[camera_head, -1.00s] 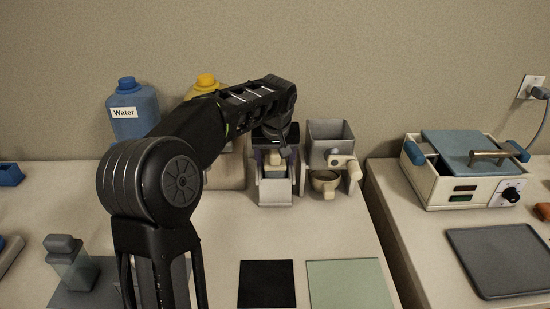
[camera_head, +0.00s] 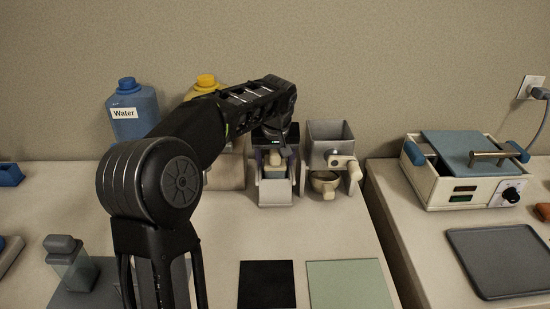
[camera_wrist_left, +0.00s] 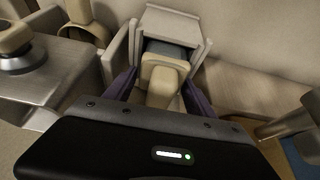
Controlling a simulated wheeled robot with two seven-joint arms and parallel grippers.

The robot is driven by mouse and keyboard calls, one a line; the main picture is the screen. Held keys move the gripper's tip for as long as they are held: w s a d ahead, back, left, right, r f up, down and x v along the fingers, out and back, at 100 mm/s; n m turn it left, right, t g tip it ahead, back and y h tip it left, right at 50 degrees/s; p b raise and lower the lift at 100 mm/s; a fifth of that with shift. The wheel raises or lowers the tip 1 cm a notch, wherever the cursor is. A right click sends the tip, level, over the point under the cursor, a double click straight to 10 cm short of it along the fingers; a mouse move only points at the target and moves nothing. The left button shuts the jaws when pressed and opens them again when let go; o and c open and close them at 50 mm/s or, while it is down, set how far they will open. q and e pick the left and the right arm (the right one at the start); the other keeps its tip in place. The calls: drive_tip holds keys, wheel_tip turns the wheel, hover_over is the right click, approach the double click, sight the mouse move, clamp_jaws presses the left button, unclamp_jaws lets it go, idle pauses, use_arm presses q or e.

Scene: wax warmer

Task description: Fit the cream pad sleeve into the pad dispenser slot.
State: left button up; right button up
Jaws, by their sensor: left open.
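The cream pad sleeve (camera_wrist_left: 164,72) is a cream block with a lighter grip part toward me in the left wrist view. It sits at the mouth of the pad dispenser (camera_wrist_left: 172,22), a pale grey housing with a dark opening. How deep it sits in the slot I cannot tell. My right gripper is not in view.
The black mat (camera_head: 267,284) and green mat (camera_head: 348,284) in front are clear.

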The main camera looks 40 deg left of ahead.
sight(275, 151)
use_arm(q)
drive_tip(key=shift+s+r, duration=0.1)
drive_tip(key=shift+r, duration=0.1)
drive_tip(key=shift+p+v, duration=0.9)
drive_tip(key=shift+v, duration=1)
drive_tip(key=shift+d+r, duration=0.1)
drive_tip(key=v, duration=0.7)
drive_tip(key=shift+s+r, duration=0.2)
drive_tip(key=shift+r, duration=0.15)
drive_tip(key=shift+d, duration=0.15)
idle(0.8)
